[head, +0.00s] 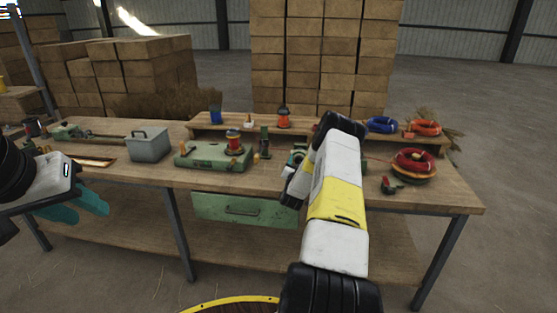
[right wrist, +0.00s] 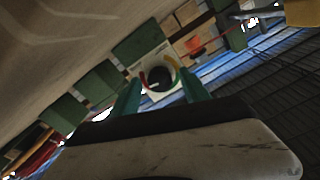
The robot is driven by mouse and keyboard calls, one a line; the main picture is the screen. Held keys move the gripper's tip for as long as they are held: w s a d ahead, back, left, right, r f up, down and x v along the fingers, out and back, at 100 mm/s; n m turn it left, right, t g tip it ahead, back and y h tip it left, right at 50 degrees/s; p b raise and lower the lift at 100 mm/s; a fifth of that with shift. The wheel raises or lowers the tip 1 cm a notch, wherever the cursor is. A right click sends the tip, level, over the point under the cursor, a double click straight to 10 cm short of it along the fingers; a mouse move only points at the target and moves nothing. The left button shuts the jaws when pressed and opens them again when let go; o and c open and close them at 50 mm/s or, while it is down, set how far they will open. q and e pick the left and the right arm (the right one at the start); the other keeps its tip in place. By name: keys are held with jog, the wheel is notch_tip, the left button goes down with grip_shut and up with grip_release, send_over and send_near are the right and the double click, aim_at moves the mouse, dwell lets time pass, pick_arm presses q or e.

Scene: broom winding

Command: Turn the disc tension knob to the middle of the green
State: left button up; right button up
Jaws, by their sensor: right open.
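The disc tension knob (right wrist: 159,78) is a dark round knob on a pale plate (right wrist: 146,62) in the right wrist view. A coloured arc runs around it, with red on the left, yellow at the top and green on the right. My right gripper (right wrist: 158,90) is open, with one teal finger on each side of the knob. I cannot tell whether the fingers touch it. In the head view my right arm hides most of the knob's area at the bench front. My left gripper (head: 82,208) is open and empty, left of the bench front.
The wooden bench (head: 455,198) carries a green case (head: 205,156), a grey box (head: 148,145), spools and coiled cords (head: 414,161). A green drawer (head: 240,209) hangs below its top. Stacked boxes (head: 320,55) stand behind. A round yellow-rimmed thing (head: 232,301) lies at the bottom edge.

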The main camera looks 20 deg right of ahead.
jog(key=shift+c, duration=0.4)
grip_shut()
jog(key=shift+n, duration=0.4)
jog(key=n, duration=0.3)
jog(key=shift+w+a+n, duration=0.1)
jog(key=shift+n, duration=0.3)
jog(key=n, duration=1)
jog(key=shift+f, duration=0.1)
jog(key=n, duration=0.5)
